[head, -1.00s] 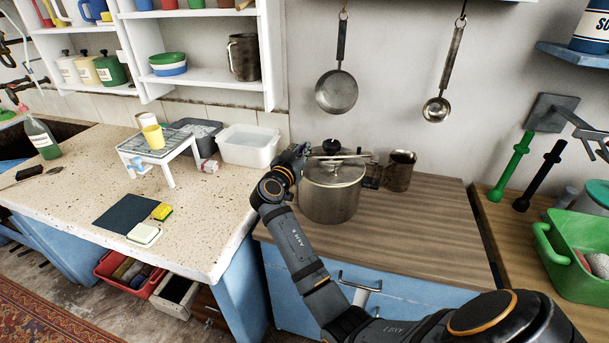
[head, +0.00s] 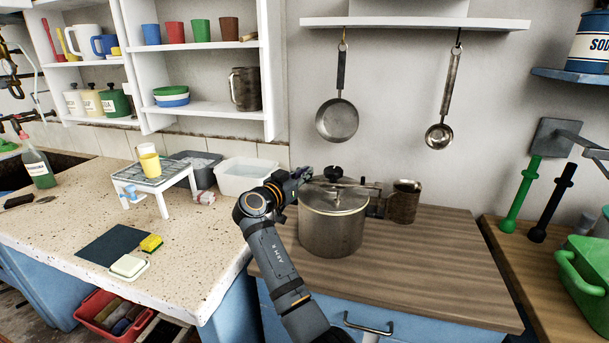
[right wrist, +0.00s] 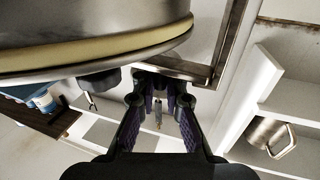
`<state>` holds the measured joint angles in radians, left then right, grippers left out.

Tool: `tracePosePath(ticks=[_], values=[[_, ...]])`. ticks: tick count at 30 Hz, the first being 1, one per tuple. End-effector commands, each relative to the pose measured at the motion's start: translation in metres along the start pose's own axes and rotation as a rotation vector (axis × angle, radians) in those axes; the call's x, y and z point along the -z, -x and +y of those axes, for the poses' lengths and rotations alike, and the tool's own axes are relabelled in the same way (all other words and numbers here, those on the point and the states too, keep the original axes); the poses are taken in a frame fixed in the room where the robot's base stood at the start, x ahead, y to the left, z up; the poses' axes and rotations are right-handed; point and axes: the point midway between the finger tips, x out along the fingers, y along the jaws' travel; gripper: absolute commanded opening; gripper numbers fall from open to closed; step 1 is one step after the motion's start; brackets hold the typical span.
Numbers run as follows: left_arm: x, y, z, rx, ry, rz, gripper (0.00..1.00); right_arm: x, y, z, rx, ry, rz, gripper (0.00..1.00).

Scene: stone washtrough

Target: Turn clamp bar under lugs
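The metal pot (head: 331,232) stands on the wooden worktop with its lid (head: 334,201) on. A thin clamp bar (head: 358,185) lies across the top of the lid, under a black knob (head: 334,173). My right gripper (head: 303,175) is at the bar's left end, beside the lid's rim. In the right wrist view its two fingers (right wrist: 159,98) stand apart, close below the lid's yellowish rim (right wrist: 120,45); whether they touch the bar is unclear. A dark handle or lug (head: 376,205) sticks out on the pot's right. My left gripper is not in view.
A dark metal mug (head: 404,202) stands close to the pot's right side. A pan (head: 337,119) and a ladle (head: 438,136) hang on the wall behind. The wooden worktop (head: 430,265) is clear in front and to the right.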

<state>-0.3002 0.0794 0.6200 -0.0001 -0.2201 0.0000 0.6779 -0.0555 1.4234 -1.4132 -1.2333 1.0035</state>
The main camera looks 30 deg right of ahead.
Motion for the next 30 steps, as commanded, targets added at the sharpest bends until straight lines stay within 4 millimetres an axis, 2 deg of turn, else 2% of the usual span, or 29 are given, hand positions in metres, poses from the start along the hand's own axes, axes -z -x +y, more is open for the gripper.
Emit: tracePosePath(ticks=[1,4,14,17,24,30], values=[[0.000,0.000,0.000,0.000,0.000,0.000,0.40,0.000,0.000,0.000,0.000,0.000,0.000,0.18],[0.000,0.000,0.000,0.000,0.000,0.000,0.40,0.000,0.000,0.000,0.000,0.000,0.000,0.31],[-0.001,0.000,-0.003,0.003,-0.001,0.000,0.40,0.004,0.000,0.000,0.001,-0.002,0.001,0.31],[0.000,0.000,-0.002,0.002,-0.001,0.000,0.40,0.018,0.000,0.000,0.001,-0.007,0.002,0.31],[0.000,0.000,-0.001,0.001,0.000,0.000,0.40,0.071,0.000,0.000,0.001,-0.006,0.001,0.31],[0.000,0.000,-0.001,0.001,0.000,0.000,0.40,0.097,0.000,0.000,0.001,-0.002,0.001,0.31]])
